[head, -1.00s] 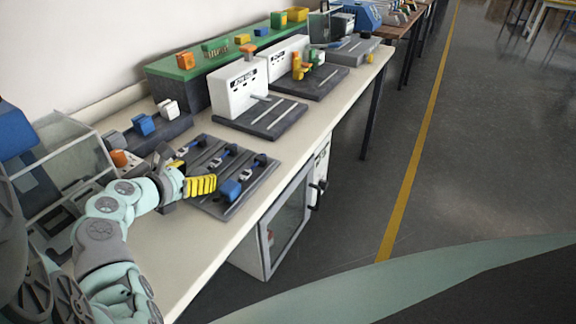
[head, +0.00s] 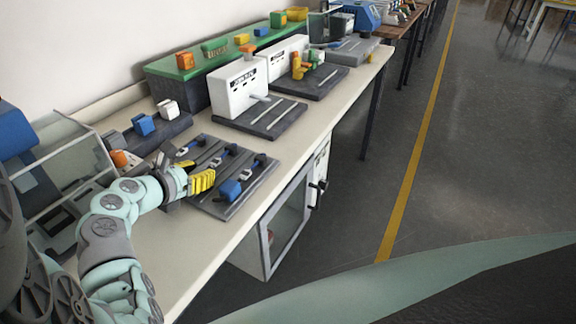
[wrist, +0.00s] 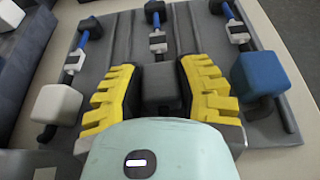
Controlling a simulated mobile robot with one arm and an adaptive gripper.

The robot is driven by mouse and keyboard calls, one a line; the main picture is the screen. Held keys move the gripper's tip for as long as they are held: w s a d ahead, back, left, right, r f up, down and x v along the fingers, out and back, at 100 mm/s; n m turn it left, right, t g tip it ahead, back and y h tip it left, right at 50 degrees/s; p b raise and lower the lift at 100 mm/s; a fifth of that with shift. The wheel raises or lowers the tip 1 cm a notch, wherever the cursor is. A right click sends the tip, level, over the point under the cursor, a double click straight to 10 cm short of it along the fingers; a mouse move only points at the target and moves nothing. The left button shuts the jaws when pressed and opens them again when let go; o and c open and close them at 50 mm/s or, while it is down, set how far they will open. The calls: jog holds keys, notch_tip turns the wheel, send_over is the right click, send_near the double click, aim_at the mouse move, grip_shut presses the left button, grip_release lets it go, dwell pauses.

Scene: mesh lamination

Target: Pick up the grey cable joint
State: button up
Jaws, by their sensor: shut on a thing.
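The grey cable joint (wrist: 160,83) is a dark grey block at the near end of the middle cable in the wrist view. My gripper (wrist: 158,88) has its yellow ribbed fingers on both sides of it and is shut on it. The joint appears still low over or on the dark grey board (wrist: 125,40); I cannot tell if it is clear of it. In the head view my gripper (head: 192,174) is at the board's left edge and the grey joint cannot be made out there.
A white block (wrist: 57,103) ends the left cable and a blue block (wrist: 260,73) ends the right cable, close beside my fingers. White machines (head: 238,88) stand beyond the board. A clear-sided case (head: 70,170) stands at left. The bench front edge is bare.

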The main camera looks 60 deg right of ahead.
grip_shut()
jog(key=shift+r, duration=0.1)
